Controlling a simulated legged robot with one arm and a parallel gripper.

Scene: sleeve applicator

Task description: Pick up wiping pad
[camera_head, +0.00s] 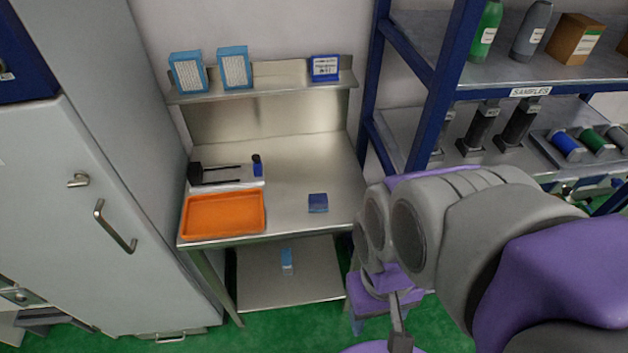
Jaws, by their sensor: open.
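A small blue block-shaped pad (318,203), which looks like the wiping pad, lies on the steel table (290,218) near its front edge, right of centre. My arm comes in from the right and bends down beside the table's right front corner. My gripper (398,322) shows only in part, low at the bottom of the view, right of and below the pad. It is open and well apart from the pad. Its fingertips are not clearly seen.
An orange tray (222,214) sits at the table's front left, with a black tool stand (212,174) and a small blue bottle (257,165) behind it. A back shelf (285,88) holds several boxes. A grey cabinet (100,190) stands left, and a blue rack (440,70) right.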

